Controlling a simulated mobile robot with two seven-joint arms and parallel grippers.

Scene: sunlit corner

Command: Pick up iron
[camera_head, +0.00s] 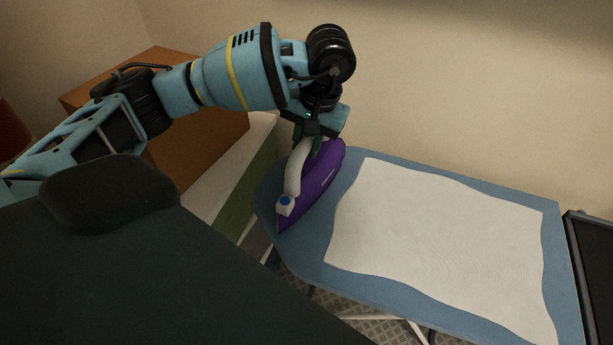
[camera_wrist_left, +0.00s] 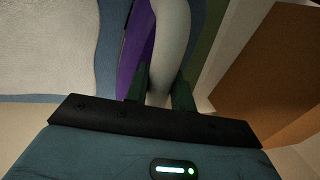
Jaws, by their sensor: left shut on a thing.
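The iron (camera_head: 320,187) has a purple body, a pale handle and a blue button. In the head view it is at the left end of the blue ironing board (camera_head: 301,248), tilted on its side or edge; I cannot tell whether it touches the board. My left gripper (camera_head: 306,145) is shut on the iron's handle near its upper end. In the left wrist view the two dark green fingers (camera_wrist_left: 162,92) lie on either side of the pale handle (camera_wrist_left: 171,45), with the purple body (camera_wrist_left: 137,45) beside it. My right gripper is not in view.
A white cloth (camera_head: 435,235) lies over most of the board. A brown wooden box or cabinet (camera_head: 215,150) stands behind my left arm. A dark-framed object (camera_head: 592,265) stands at the right edge. The wall is close behind the board.

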